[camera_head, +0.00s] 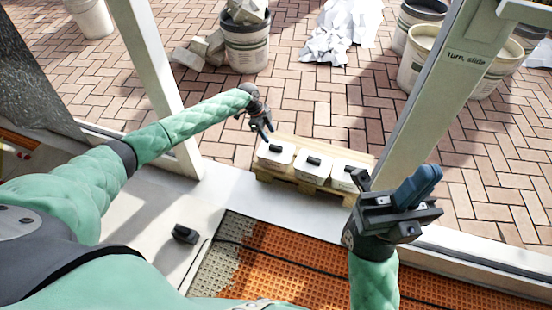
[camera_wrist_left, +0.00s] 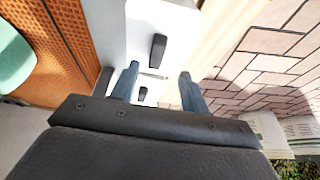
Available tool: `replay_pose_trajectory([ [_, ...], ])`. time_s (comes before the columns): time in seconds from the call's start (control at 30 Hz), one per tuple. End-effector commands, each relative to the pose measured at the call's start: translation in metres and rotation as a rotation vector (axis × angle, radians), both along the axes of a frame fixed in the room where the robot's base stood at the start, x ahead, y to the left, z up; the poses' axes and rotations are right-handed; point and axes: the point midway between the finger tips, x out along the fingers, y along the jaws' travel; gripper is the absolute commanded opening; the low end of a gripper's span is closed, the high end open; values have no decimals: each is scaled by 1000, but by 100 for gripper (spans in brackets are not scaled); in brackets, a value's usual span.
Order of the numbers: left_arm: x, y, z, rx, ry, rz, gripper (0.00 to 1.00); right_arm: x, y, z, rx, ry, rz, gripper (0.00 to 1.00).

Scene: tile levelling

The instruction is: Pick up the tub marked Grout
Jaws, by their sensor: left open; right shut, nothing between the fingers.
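Three white tubs with black handles stand in a row on a wooden pallet: a left tub (camera_head: 270,158), a middle tub (camera_head: 312,172) and a right tub (camera_head: 341,184). Their markings are too small to read, so I cannot tell which one is Grout. My left gripper (camera_head: 267,133) is open, just above the left tub. In the left wrist view, a black handle (camera_wrist_left: 158,50) on a white top shows beyond the two spread blue fingers. A second dark handle (camera_wrist_left: 143,93) shows between them.
A pale frame post (camera_head: 430,95) reading "Turn, slide" stands right of the pallet (camera_head: 325,192). An orange studded mat (camera_head: 270,265) and a small black object (camera_head: 185,234) lie nearer. Buckets (camera_head: 247,45) and rubble stand on the brick paving behind.

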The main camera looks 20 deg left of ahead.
Motion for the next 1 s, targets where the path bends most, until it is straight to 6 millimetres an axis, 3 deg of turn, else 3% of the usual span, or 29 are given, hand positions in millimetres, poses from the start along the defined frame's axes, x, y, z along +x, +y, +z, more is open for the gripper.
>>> replay_pose_trajectory([
  [0.6,-6,-29,-59,0,1,1,45,2,6,-11,20,-3,47,0],
  [0.87,-6,-31,-63,0,0,1,45,2,6,-10,22,-3,52,0],
  [0.9,-6,-31,-63,0,0,1,44,2,6,-10,22,-3,52,0],
  [1.0,-6,-31,-63,0,0,1,24,2,6,-10,22,-3,51,0],
])
